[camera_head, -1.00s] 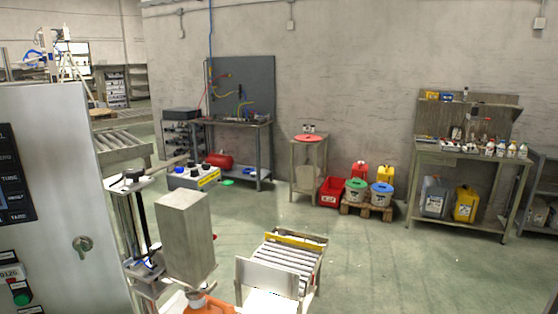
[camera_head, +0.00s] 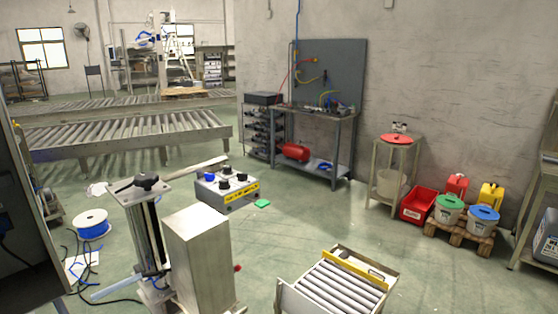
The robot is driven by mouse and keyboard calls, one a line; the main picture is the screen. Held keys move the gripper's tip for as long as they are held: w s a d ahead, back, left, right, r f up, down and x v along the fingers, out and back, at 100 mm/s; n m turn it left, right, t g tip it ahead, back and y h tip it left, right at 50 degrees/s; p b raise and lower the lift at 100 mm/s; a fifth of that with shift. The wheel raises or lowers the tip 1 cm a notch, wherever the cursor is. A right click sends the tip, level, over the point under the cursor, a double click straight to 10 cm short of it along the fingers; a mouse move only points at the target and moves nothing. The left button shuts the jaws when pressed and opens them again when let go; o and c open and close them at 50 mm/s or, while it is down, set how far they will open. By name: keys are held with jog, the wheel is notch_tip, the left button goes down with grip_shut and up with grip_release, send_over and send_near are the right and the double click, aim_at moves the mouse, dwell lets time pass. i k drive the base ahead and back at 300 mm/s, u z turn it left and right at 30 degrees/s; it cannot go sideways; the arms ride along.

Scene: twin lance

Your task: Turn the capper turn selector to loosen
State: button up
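A capper-like machine stands at the lower left, with a black knob (camera_head: 147,182) on top of a slim upright column (camera_head: 148,237). A plain steel box (camera_head: 199,258) stands beside the column. A small red part (camera_head: 238,268) shows at the box's right side; I cannot tell what it is. No turn selector with a readable "loosen" mark shows. A grey box with several black knobs and a yellow label strip (camera_head: 228,188) sits behind the machine; its label is too small to read. My gripper is not in view.
A short roller conveyor (camera_head: 340,288) stands at the bottom right of the machine. A cable spool (camera_head: 91,224) and loose cables lie on the floor at left. Long roller conveyors (camera_head: 130,132) run behind. A workbench (camera_head: 318,112) stands at the wall. Open floor lies in the middle.

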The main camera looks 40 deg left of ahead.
aim_at(242, 177)
jog(key=i, duration=2.75)
jog(key=u, duration=4.55)
jog(key=i, duration=0.5)
